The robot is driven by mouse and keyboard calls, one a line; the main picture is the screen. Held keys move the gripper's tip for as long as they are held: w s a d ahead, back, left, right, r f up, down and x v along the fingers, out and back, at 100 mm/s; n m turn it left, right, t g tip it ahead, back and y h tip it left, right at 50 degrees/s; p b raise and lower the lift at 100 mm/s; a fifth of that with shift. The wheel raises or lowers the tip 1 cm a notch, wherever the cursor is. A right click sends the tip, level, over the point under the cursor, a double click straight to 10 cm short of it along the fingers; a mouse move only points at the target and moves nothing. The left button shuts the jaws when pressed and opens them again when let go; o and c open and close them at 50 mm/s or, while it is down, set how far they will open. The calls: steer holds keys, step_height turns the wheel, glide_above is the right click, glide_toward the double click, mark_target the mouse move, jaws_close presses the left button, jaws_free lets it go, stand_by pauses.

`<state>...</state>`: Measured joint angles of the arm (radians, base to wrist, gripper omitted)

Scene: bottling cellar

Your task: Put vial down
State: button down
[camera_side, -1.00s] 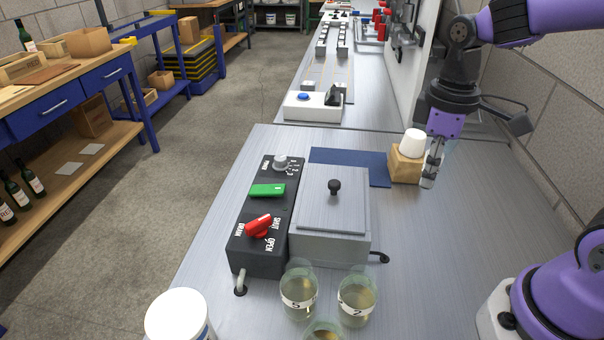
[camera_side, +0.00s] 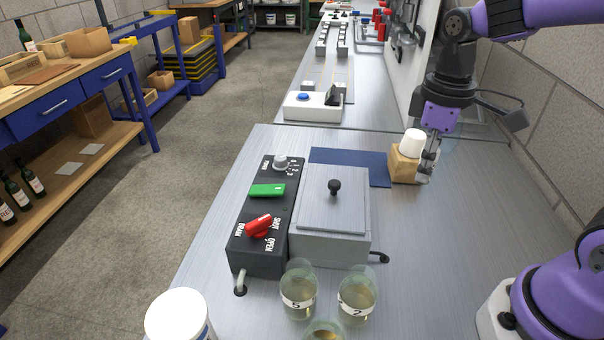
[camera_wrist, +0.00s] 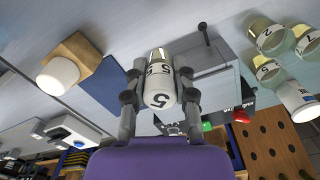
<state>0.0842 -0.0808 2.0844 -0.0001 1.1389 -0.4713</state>
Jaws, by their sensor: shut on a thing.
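My gripper (camera_side: 429,158) points down at the right of the bench, close to the right side of a wooden block. In the wrist view my gripper (camera_wrist: 160,95) is shut on a vial (camera_wrist: 158,80) marked with 5. The vial has a white label and yellowish contents at its far end. In the side view the vial is hard to make out between the fingers, and I cannot tell whether its bottom touches the bench.
The wooden block (camera_side: 403,167) bears a white cup-like piece (camera_side: 412,142). A blue mat (camera_side: 352,168) lies left of it. A lidded grey box (camera_side: 330,240), a control panel (camera_side: 262,225) and several glass beakers (camera_side: 357,297) stand nearer. Bare bench (camera_side: 460,240) lies at the right.

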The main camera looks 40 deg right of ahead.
steer(key=shift+s+d+f+n, duration=0.25)
steer(key=shift+s+f+n, duration=0.4)
steer(key=shift+s+n, duration=0.05)
steer(key=d+f, duration=0.2)
steer(key=d, duration=0.1)
steer(key=d+f, duration=0.2)
steer(key=d, duration=0.2)
steer(key=d+f, duration=0.3)
steer(key=d, duration=0.1)
steer(key=shift+s+d, duration=0.1)
steer(key=shift+d, duration=0.15)
steer(key=shift+f, duration=1.8)
steer(key=shift+f, duration=0.15)
steer(key=c, duration=0.7)
jaws_free()
